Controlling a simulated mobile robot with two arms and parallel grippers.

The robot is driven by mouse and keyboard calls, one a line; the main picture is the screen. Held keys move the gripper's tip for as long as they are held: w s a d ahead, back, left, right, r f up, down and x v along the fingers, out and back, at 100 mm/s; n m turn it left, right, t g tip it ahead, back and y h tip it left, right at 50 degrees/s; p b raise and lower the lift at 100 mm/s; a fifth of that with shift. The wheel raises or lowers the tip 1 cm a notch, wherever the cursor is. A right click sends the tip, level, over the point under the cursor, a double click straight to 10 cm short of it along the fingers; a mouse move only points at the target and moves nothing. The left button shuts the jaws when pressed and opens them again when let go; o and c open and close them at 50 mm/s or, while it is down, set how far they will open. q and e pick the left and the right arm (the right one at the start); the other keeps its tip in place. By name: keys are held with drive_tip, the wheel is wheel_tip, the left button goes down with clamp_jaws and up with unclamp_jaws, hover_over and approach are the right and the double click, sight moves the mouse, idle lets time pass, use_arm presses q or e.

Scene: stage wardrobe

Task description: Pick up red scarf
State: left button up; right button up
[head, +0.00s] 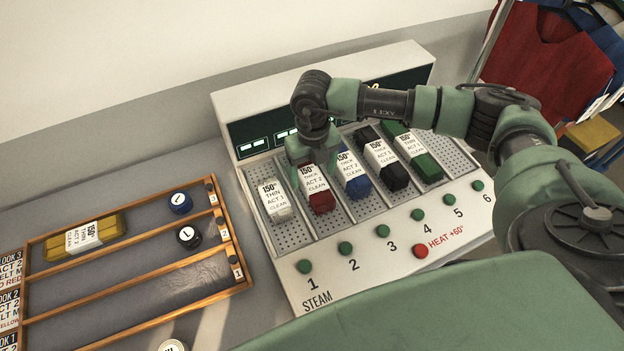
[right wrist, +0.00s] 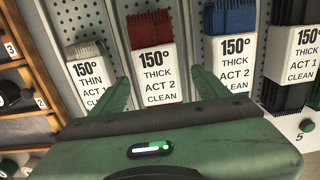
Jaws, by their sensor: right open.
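The red scarf (head: 322,203) lies folded in a compartment of the white steam machine, between a pale scarf and a blue one. A white band reading "150° THICK ACT 2 CLEAN" wraps it. In the right wrist view the red scarf (right wrist: 149,28) is at top centre, its band toward me. My right gripper (head: 312,155) points down over the scarf's back part and hides some of it. In the right wrist view the gripper (right wrist: 162,85) is open, with one finger on each side of the band; I cannot tell whether they touch it. My left gripper is not in view.
A pale scarf (head: 277,212), a blue scarf (head: 357,186), a black scarf (head: 395,177) and a green scarf (head: 428,167) fill neighbouring compartments. Numbered green buttons and a red heat button (head: 420,251) line the front. A wooden rack (head: 140,328) stands left, holding a yellow bundle (head: 112,229).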

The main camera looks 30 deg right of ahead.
sight(312, 178)
drive_tip(key=shift+a+f+p, duration=0.1)
drive_tip(key=shift+f+p, duration=0.2)
drive_tip(key=shift+f, duration=1.2)
drive_tip(key=c, duration=1.5)
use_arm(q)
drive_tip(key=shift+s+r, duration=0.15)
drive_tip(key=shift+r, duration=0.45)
use_arm(e)
drive_tip(key=shift+r, duration=0.1)
